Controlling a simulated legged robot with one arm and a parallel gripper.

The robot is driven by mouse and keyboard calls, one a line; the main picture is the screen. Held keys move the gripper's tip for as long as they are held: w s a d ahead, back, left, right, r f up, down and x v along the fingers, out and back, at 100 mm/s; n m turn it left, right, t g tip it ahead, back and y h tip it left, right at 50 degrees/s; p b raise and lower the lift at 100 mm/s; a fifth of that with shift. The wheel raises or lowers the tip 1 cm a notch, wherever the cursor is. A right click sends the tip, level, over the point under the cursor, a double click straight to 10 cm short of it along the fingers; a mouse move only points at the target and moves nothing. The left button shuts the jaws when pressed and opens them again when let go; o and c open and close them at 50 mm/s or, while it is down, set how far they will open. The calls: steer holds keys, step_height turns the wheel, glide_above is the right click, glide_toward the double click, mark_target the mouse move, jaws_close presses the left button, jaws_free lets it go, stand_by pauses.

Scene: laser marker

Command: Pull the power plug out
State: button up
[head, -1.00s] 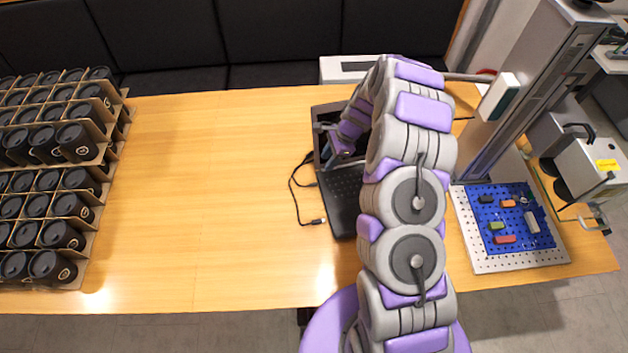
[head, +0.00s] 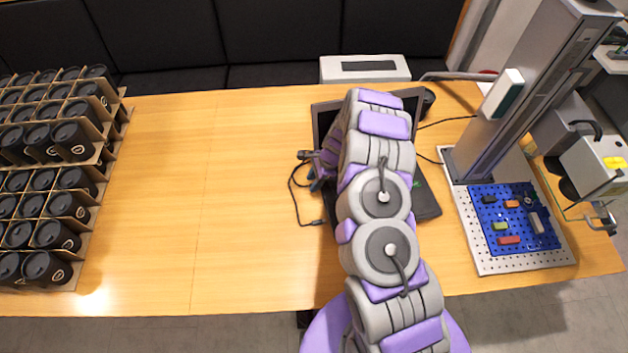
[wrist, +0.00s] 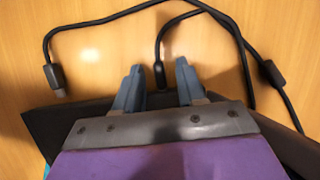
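A black laptop (head: 428,204) lies on the table, largely hidden under my arm in the head view. A black power plug (wrist: 159,75) on a black cable points at the laptop's side edge in the wrist view. My gripper (wrist: 158,77) is open, with one finger on each side of this plug and a gap to each. Whether the plug is seated in the laptop is hidden by the gripper body. In the head view my gripper (head: 308,171) is at the laptop's left edge. A second cable end with a flat connector (wrist: 55,82) lies loose on the table.
A thicker cable block (wrist: 270,72) lies right of the fingers. Stacked trays of black-lidded cups (head: 50,190) stand at left. A laser marker (head: 530,90) and a perforated plate (head: 505,265) stand at right. The table's left middle (head: 200,200) is clear.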

steer(key=shift+c, duration=0.4)
jaws_close()
steer(key=shift+s+a+p, duration=0.25)
steer(key=shift+a+p, duration=0.05)
steer(key=shift+a, duration=0.95)
steer(key=shift+o, duration=0.4)
jaws_free()
steer(key=shift+a, duration=0.1)
steer(key=p+v, duration=0.2)
steer(key=v, duration=1.5)
steer(key=shift+p, duration=0.35)
